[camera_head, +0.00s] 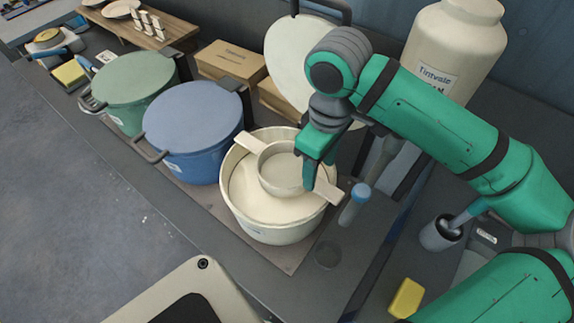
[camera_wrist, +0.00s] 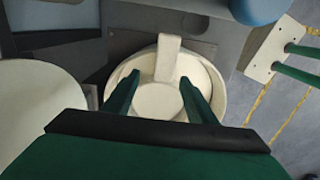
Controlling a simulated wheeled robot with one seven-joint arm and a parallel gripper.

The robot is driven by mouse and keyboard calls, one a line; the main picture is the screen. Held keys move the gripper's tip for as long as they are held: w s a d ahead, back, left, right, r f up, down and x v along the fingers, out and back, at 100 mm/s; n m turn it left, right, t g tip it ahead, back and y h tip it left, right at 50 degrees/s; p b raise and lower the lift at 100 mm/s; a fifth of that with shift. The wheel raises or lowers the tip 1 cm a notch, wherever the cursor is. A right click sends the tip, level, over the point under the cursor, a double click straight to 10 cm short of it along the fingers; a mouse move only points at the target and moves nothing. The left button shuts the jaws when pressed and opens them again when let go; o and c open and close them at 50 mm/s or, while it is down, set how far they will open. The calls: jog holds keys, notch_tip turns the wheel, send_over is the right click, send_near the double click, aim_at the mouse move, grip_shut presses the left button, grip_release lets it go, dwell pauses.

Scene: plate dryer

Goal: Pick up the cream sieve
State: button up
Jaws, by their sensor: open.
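The cream sieve (camera_head: 281,172) is a round shallow bowl with two flat tab handles. It sits in the mouth of a cream pot (camera_head: 262,232), one handle pointing up-left and the other down-right over the rim. My gripper (camera_head: 316,182) is above the sieve's right side, pointing down, and partly hides it. In the wrist view, my gripper (camera_wrist: 160,88) is open, its two green fingers spread on either side of the sieve (camera_wrist: 157,102). One sieve handle (camera_wrist: 168,55) runs up between and beyond the fingertips. Contact between fingers and sieve cannot be told.
A blue lidded pot (camera_head: 193,127) and a green lidded pot (camera_head: 133,90) stand left of the cream pot. A brush with a blue top (camera_head: 354,204) stands close to its right. A large cream disc (camera_head: 290,62) and a cardboard box (camera_head: 230,62) are behind.

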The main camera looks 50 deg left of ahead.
jog(key=shift+s+d+f, duration=0.1)
jog(key=shift+s+f, duration=0.1)
jog(key=shift+f, duration=1.3)
jog(key=shift+s+d+f, duration=0.1)
jog(key=shift+s+f, duration=0.1)
jog(key=shift+f, duration=1.3)
grip_shut()
